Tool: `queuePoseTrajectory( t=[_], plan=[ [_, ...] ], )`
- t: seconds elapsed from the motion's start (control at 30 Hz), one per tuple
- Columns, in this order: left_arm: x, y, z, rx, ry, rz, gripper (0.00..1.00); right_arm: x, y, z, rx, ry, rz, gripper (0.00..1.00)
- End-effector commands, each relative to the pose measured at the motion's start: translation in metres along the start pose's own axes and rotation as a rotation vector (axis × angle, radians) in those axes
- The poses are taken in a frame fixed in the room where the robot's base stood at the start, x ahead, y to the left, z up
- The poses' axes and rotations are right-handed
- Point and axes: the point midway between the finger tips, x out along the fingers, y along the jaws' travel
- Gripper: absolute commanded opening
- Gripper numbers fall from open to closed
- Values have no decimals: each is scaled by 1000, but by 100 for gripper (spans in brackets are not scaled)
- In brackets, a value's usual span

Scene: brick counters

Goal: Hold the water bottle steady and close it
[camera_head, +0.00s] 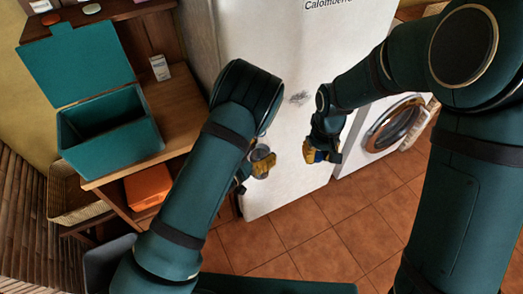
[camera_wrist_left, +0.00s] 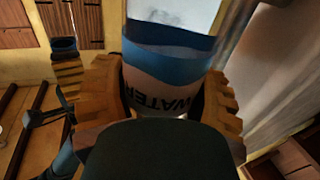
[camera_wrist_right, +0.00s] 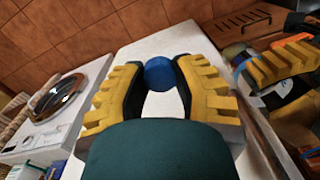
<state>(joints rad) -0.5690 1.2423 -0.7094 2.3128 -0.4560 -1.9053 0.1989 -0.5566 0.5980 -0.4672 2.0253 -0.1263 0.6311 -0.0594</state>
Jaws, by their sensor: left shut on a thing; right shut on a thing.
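My left gripper (camera_head: 260,165) is shut around the water bottle (camera_wrist_left: 165,72). The left wrist view shows its blue band and the word WATER upside down between the fingers. In the head view the bottle shows small and end-on as a round grey shape (camera_head: 261,152). My right gripper (camera_head: 322,152) is to the right of it and apart from it. In the right wrist view a round blue cap (camera_wrist_right: 161,73) is held between the right fingertips. The left gripper's yellow fingers show at the right of that view. The cap is not discernible in the head view.
A white fridge (camera_head: 290,60) stands behind both grippers, with a washing machine (camera_head: 390,125) on its right. At the left, a wooden counter (camera_head: 172,105) bears an open teal box (camera_head: 110,145) and a small white carton (camera_head: 160,68). An orange box (camera_head: 148,186) sits below.

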Motion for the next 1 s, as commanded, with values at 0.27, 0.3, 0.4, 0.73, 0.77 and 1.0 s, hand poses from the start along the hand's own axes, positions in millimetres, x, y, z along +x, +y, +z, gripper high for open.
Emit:
queuePoseTrajectory(
  t=[0.27,0.3,0.4,0.73,0.77,1.0],
  plan=[
    [0,0,-1,0,2,0,18,-64,-67,-47,-340,5,-2,13],
    [0,0,-1,0,2,0,18,-73,-77,-52,-387,5,-1,13],
    [0,0,-1,1,2,0,18,-96,-99,-60,-493,3,1,13],
    [0,0,-1,0,2,0,18,-142,-142,-68,-694,-1,8,13],
    [0,0,-1,0,2,0,18,-143,-143,-68,-700,-2,8,13],
    [0,0,-1,0,2,0,18,-145,-145,-68,-710,-3,8,13]
  ],
)
